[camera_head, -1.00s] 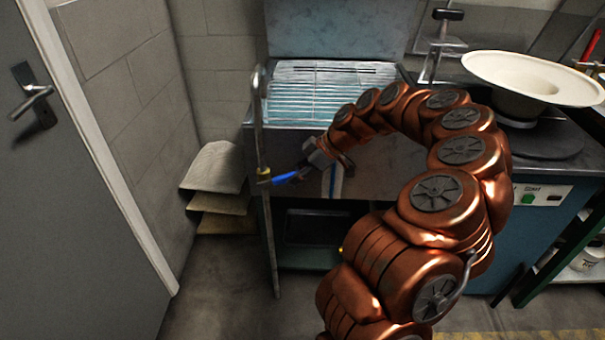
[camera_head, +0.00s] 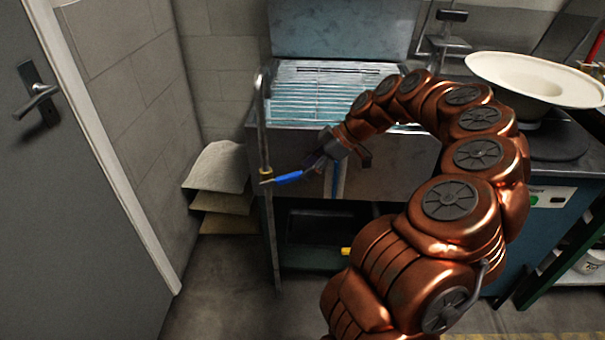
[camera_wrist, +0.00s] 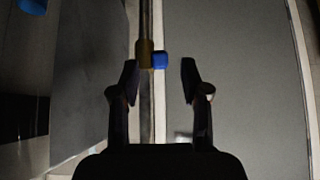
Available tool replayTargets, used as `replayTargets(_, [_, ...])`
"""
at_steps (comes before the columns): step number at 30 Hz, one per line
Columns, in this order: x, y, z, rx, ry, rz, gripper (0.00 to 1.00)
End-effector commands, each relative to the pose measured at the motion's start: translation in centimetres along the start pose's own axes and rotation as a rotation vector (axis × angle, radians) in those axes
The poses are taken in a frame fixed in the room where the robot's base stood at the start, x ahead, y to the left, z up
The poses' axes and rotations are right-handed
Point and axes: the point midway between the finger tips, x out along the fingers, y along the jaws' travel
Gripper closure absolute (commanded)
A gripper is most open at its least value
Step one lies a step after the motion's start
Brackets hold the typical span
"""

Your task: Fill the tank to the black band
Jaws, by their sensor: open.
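The tank (camera_head: 400,165) is a grey metal box with a slatted top at the back. An upright pipe (camera_head: 262,115) stands at its left corner, with a brass valve (camera_head: 265,173) and a blue lever (camera_head: 288,177) pointing right. My gripper (camera_head: 316,163) is open at the lever's right end. In the wrist view, my gripper (camera_wrist: 160,83) has its fingers apart, with the brass valve (camera_wrist: 145,54) and the lever's blue end (camera_wrist: 160,60) ahead between them. A narrow upright strip (camera_head: 335,181) on the tank front is partly hidden by my gripper. I cannot make out the black band or water level.
A grey door (camera_head: 90,220) is at the left. Stacked sacks (camera_head: 222,170) lie by the wall. A small yellow part (camera_head: 346,251) shows below the tank. The floor left of centre is clear.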

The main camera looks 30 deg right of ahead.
Motion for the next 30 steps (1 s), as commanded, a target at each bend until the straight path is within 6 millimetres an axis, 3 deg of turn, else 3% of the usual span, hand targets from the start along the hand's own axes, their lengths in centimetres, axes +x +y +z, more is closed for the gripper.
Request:
replayTargets(4, [-3.2, 0.1, 0.0, -0.001, 0.001, 0.007, 0.54])
replayTargets(12, [-6.7, 0.1, 0.0, 0.0, 0.0, 0.005, 0.54])
replayTargets(30, [-7.7, -0.1, 0.0, -0.001, 0.0, 0.0, 0.54])
